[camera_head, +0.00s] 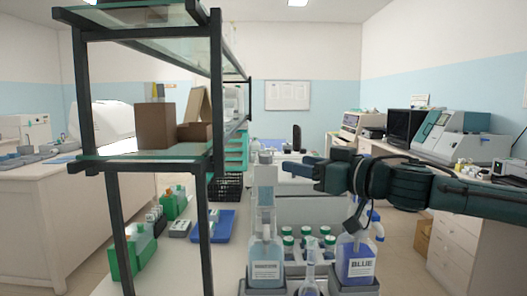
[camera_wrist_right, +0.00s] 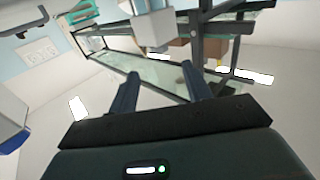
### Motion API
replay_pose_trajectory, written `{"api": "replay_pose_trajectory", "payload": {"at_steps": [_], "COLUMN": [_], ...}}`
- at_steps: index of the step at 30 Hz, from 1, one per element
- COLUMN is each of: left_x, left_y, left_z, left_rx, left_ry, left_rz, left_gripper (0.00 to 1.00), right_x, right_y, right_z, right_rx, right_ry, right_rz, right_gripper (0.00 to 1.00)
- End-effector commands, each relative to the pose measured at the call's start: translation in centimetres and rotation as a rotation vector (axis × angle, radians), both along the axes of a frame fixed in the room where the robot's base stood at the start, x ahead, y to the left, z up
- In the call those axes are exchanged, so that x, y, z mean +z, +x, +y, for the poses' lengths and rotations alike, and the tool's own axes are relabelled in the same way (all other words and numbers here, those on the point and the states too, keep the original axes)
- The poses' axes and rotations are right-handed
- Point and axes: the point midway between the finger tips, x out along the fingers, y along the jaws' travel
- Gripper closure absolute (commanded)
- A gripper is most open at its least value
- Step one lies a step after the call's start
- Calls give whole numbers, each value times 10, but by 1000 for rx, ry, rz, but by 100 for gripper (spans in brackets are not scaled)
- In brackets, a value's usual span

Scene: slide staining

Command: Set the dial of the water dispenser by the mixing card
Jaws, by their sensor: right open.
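My right gripper (camera_head: 288,170) reaches in from the right in the head view, its fingers pointing left, beside a tall grey upright unit (camera_head: 266,195) that may be the water dispenser. I cannot make out a dial on it. In the right wrist view the two dark fingers of the right gripper (camera_wrist_right: 161,88) are apart with nothing between them. A pale boxy part (camera_wrist_right: 151,27) shows beyond the fingertips. A framed white sheet (camera_head: 287,95) hangs on the back wall, too small to read; I cannot tell whether it is the mixing card. My left gripper is out of view.
A bottle labelled BLUE (camera_head: 357,258) and another labelled bottle (camera_head: 265,262) stand at the front. Several green-capped bottles (camera_head: 308,243) stand behind them. A dark-framed glass shelf (camera_head: 215,120) with brown boxes (camera_head: 155,127) rises at left.

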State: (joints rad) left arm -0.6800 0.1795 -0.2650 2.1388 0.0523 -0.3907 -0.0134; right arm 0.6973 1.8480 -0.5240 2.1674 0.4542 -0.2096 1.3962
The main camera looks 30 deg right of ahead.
Motion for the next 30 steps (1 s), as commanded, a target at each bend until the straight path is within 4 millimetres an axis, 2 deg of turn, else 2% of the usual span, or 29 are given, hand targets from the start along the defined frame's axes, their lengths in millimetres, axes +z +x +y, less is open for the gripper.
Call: {"api": "replay_pose_trajectory", "payload": {"at_steps": [1, 3, 15, 21, 30], "left_x": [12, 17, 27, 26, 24], "left_y": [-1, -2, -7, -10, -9], "left_z": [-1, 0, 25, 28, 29], "left_rx": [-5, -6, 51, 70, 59], "left_ry": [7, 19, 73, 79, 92], "left_rz": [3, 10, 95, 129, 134], "left_gripper": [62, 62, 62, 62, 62], "right_x": [6, 7, 8, 5, 0], "right_y": [8, 17, 66, 90, 103], "right_z": [3, 5, 15, 21, 25], "right_rx": [5, 6, -1, 0, 0], "right_ry": [6, 7, 7, 5, -1], "right_rz": [4, 3, -2, -2, 1], "right_gripper": [51, 51, 51, 51, 51]}}
